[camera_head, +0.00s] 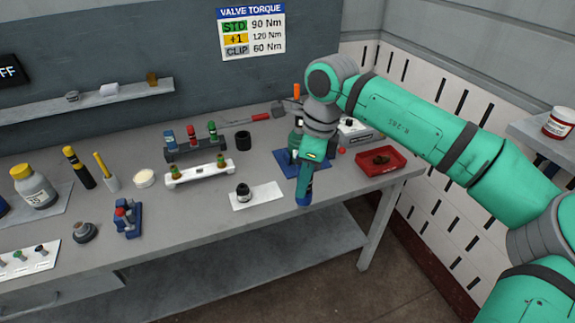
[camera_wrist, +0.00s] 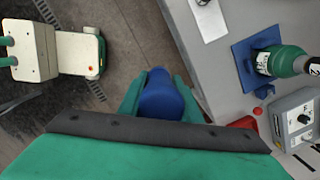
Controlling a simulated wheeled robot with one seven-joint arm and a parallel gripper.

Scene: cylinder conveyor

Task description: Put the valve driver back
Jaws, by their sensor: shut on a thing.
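My gripper (camera_head: 306,178) is in front of the workbench's near edge, pointing down. In the wrist view my gripper (camera_wrist: 160,88) has its two green fingers closed on the sides of a rounded blue thing, which I take to be the valve driver (camera_wrist: 160,103). Its blue end (camera_head: 304,194) also shows below the gripper in the head view. The rest of it is hidden by the fingers and wrist. A blue mat (camera_head: 281,160) lies on the bench behind my gripper; a green cylinder (camera_wrist: 284,62) is on this mat in the wrist view.
A red tray (camera_head: 391,153) and a grey box with a knob (camera_wrist: 305,110) are right of the mat. A white card (camera_head: 268,194) with a dark ring part lies left of my gripper. A white rack (camera_head: 204,174) and a dark rack (camera_head: 196,151) stand farther left.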

